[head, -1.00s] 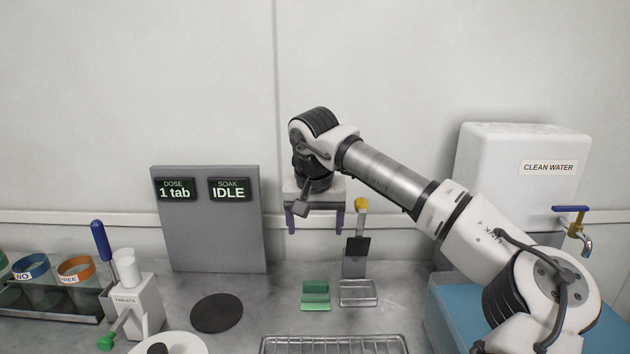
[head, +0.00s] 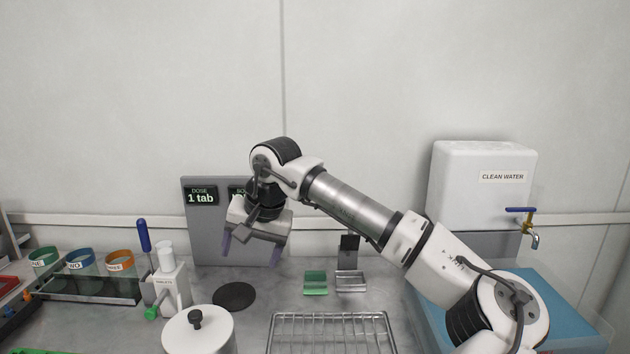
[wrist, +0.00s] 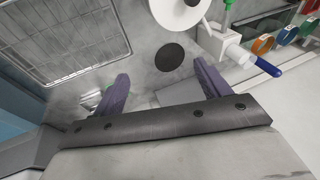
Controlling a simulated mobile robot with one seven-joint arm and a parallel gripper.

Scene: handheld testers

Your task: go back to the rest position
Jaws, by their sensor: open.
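My gripper (head: 254,250) hangs in front of the grey display panel (head: 210,240) in the head view, above the bench. Its purple fingers are apart with nothing between them. In the wrist view my gripper (wrist: 160,85) also shows spread fingers, with the black disc (wrist: 170,57) and grey bench beyond them. My arm stretches from the lower right up to the gripper and partly covers the panel's second readout. The first readout shows "1 tab".
A wire rack (head: 330,318), a white lidded pot (head: 197,332), a tablet dispenser (head: 166,285) and a green holder (head: 316,283) stand on the bench. A white clean water tank (head: 485,190) with a tap is at right. Banded cups (head: 80,263) are at left.

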